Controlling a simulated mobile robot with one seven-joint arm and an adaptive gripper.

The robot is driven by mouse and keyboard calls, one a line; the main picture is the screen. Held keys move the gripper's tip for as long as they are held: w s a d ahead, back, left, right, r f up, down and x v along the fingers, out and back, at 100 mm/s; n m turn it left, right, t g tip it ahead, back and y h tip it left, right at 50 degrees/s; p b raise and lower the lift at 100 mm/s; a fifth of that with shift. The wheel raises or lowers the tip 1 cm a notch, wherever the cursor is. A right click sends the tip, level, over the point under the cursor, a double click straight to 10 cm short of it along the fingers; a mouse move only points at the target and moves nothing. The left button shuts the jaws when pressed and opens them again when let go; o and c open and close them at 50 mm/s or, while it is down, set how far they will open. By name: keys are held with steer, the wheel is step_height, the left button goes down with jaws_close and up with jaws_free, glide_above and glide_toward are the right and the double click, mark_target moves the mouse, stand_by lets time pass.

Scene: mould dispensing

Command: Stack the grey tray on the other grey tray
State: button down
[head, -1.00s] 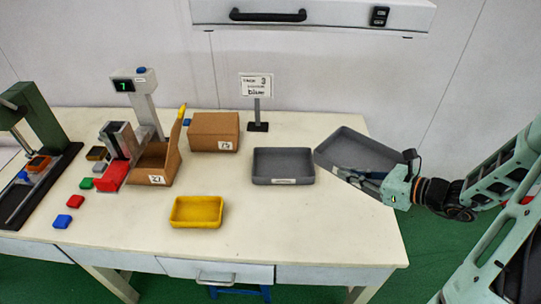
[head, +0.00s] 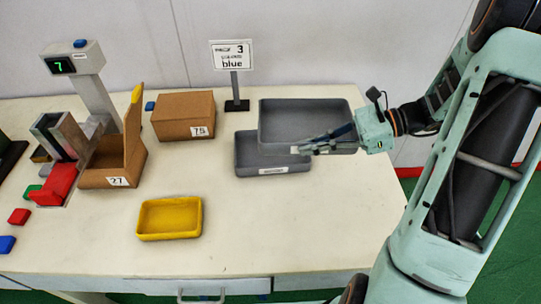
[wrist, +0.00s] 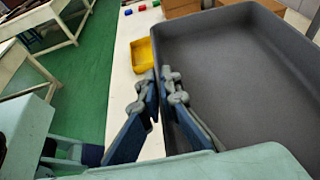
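In the wrist view my gripper (wrist: 161,80) has a finger on either side of this tray's wall, and the tray's inside (wrist: 235,70) looks empty. The other grey tray (head: 247,157) sits on the table. The held tray overlaps it in the head view, set off to the right and back, and hides much of it. It looks raised and roughly level; I cannot tell whether the two touch.
A yellow tray (head: 140,222) stands in front on the table. The table's front right is clear.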

mark_target(296, 139)
steer(key=shift+n+g, duration=0.5)
steer(key=shift+g, duration=0.1)
steer(key=w+a+f, duration=0.4)
steer(key=w+a, duration=0.1)
steer(key=shift+w+f, duration=0.25)
steer(key=shift+w, duration=0.05)
steer(key=w+a+f, duration=0.1)
steer(key=f, duration=0.2)
steer(key=w+a+f, duration=0.1)
steer(key=f, duration=0.2)
steer(key=w+f, duration=0.2)
steer(key=f, duration=0.1)
steer(key=shift+w+a+b, duration=0.1)
steer(key=shift+a+b, duration=0.3)
steer(key=shift+f+b, duration=0.35)
steer(key=shift+f, duration=0.1)
steer(key=shift+f, duration=0.15)
